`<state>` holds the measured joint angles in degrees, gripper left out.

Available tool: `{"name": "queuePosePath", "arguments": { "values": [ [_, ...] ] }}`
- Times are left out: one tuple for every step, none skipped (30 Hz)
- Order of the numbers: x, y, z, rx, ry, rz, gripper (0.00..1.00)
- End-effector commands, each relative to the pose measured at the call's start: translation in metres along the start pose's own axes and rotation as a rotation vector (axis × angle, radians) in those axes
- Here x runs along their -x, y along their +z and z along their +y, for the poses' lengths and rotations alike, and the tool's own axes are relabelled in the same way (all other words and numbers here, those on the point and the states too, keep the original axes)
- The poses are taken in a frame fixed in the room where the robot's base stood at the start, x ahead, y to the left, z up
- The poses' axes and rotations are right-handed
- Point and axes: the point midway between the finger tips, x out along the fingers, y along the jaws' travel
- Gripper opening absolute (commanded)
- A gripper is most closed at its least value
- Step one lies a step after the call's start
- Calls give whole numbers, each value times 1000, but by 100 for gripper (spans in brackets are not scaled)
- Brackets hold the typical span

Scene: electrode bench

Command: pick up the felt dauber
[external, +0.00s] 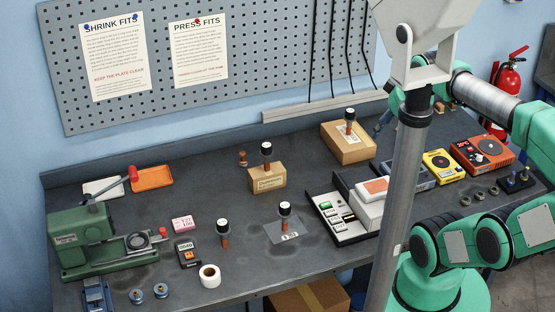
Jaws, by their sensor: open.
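Several dauber-like pieces with black round tops and orange-brown bodies show in the external view; I cannot tell which is the felt dauber. One (223,232) stands on the bare bench at front centre. Another (285,213) stands on a clear sheet to its right. A third (266,153) is at a cardboard box farther back, and a fourth (349,121) is at the box at back right. My gripper (384,122) is mostly hidden behind my grey column, near the back-right box. It is open and apart from the front pieces.
A green press (88,241) stands at left beside an orange tray (152,178). A white-topped device (371,207) and yellow and red boxes (482,153) occupy the right. Bench between the front pieces is clear.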

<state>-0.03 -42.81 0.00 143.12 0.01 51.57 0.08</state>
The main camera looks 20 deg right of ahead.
Motion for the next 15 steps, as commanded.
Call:
{"name": "queuePosePath", "arguments": {
  "values": [
    [0,-2,0,-1,-1,-2,47],
    [0,-4,-1,-2,-1,-3,47],
    [1,-7,-1,-3,-2,-5,47],
    [1,-10,-2,-5,-2,-8,47],
    [1,-13,-2,-6,-3,-11,47],
    [1,-17,-3,-8,-4,-15,47],
    [1,-22,-4,-11,-5,-18,47],
    [1,-26,-4,-13,-6,-22,47],
    [1,-33,-5,-18,-7,-27,47],
    [0,-39,-6,-22,-8,-33,47],
    [0,-45,-7,-25,-9,-37,47],
    [-1,-53,-9,-30,-10,-44,47],
    [-2,-59,-10,-34,-11,-50,47],
    [-3,-66,-12,-39,-12,-55,47],
    [-4,-75,-14,-44,-14,-63,47]
  ]
}}
